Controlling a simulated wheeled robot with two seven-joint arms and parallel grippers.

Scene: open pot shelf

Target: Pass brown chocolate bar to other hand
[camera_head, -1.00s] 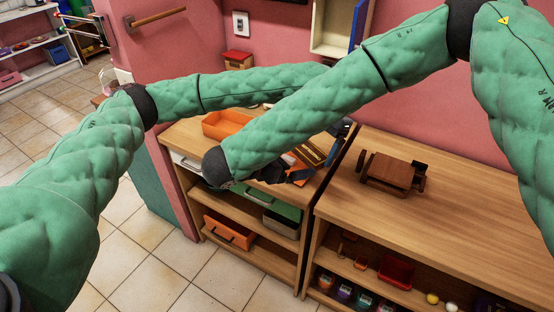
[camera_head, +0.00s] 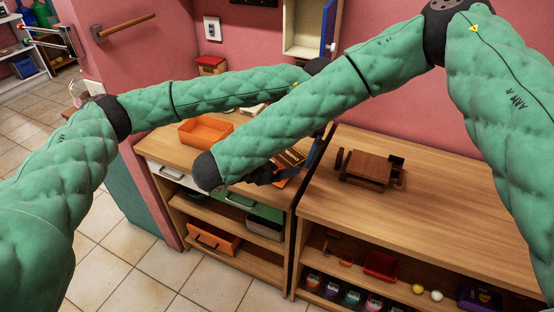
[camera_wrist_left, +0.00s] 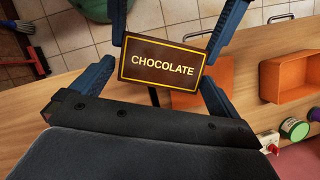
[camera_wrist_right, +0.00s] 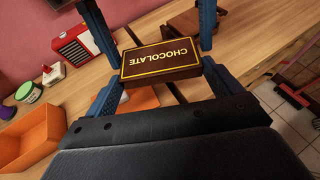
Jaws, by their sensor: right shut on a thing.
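The brown chocolate bar (camera_wrist_left: 165,67) has gold lettering and a gold border. My right gripper (camera_wrist_right: 163,72) is shut on its near edge in the right wrist view, where the bar (camera_wrist_right: 160,62) is held in the air over the counter. My left gripper (camera_wrist_left: 158,70) faces it from the opposite side, its blue fingers on either side of the bar with what looks like a slight gap. In the head view the bar (camera_head: 291,157) is partly visible below my right forearm, which hides most of both grippers.
An orange tray (camera_head: 205,132) sits on the left counter behind the hands. A brown wooden cart (camera_head: 368,170) stands on the right counter (camera_head: 440,200), which is otherwise mostly clear. Open shelves below hold an orange box (camera_head: 214,240), a red tray (camera_head: 381,264) and several jars.

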